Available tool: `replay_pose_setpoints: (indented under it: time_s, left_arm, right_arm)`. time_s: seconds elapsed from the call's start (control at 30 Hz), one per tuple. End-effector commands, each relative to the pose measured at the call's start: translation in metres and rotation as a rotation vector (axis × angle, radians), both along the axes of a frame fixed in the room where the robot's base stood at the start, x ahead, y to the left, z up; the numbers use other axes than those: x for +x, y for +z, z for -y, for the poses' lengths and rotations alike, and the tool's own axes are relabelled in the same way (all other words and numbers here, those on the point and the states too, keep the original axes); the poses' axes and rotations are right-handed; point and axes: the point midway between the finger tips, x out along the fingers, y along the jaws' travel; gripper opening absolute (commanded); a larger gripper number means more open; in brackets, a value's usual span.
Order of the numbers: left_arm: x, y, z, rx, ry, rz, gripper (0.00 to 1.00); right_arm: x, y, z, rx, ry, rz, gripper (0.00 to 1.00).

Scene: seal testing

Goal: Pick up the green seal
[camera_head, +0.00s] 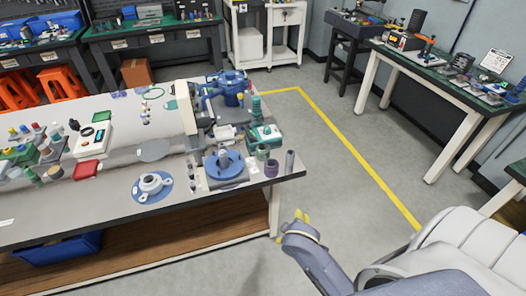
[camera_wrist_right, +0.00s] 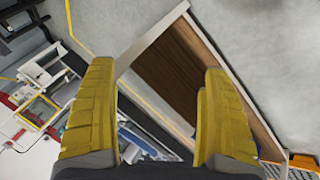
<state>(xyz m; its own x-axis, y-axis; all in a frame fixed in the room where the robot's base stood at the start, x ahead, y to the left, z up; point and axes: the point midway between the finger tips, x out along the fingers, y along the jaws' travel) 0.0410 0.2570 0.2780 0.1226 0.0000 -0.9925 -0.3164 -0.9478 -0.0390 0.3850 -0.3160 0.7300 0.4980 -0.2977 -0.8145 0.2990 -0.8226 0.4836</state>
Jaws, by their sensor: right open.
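My right gripper (camera_head: 297,216) is off the bench's right end, over the floor, well to the right of the ring and nearer to me. In the right wrist view its yellow fingers (camera_wrist_right: 160,105) are spread wide with nothing between them. My left gripper is not in view.
A blue valve body (camera_head: 228,86), a blue round flange (camera_head: 225,165), a green box (camera_head: 265,138) and a purple ring (camera_head: 271,168) crowd the bench's right end. A metal flange on a blue disc (camera_head: 152,187) sits near the front edge. The floor right of the bench is clear.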

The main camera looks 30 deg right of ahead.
Motion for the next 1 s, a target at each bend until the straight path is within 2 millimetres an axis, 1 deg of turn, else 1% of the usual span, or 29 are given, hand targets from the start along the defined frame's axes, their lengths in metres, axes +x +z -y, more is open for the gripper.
replay_pose_setpoints:
  time_s: [0.03,0.17,0.27,0.4,0.47,0.5,0.57,0.6,0.67,0.7,0.8,0.9,1.0]
  left_arm:
    - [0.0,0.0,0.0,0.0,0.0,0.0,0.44]
    - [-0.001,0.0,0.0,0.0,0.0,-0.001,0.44]
    - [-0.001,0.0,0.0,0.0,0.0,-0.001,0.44]
    - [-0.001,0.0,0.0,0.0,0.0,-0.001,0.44]
    - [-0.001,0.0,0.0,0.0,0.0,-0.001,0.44]
    - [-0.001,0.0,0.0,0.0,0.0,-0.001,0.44]
    - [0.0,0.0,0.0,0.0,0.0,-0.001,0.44]
    - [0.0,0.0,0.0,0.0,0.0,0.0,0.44]
    - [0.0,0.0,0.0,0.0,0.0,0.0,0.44]
    - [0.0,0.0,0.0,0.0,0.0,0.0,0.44]
    - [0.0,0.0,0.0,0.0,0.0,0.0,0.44]
    - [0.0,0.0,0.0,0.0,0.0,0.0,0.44]
    - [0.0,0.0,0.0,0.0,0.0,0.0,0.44]
  right_arm:
    - [0.014,0.007,0.003,0.01,-0.016,0.008,0.84]
    - [0.046,0.018,0.01,0.05,-0.067,0.011,0.84]
    - [0.078,0.028,0.018,0.089,-0.116,0.014,0.84]
    - [0.128,0.045,0.029,0.159,-0.193,0.009,0.84]
    - [0.149,0.054,0.034,0.19,-0.227,0.006,0.84]
    - [0.163,0.06,0.037,0.212,-0.249,0.004,0.84]
    - [0.183,0.071,0.042,0.243,-0.281,-0.001,0.84]
    - [0.197,0.08,0.046,0.266,-0.304,-0.002,0.84]
    - [0.216,0.093,0.051,0.298,-0.337,-0.005,0.84]
    - [0.228,0.103,0.054,0.321,-0.356,-0.007,0.84]
    - [0.256,0.128,0.062,0.373,-0.405,-0.012,0.84]
    - [0.277,0.152,0.069,0.418,-0.445,-0.016,0.84]
    - [0.293,0.173,0.074,0.456,-0.475,-0.019,0.84]
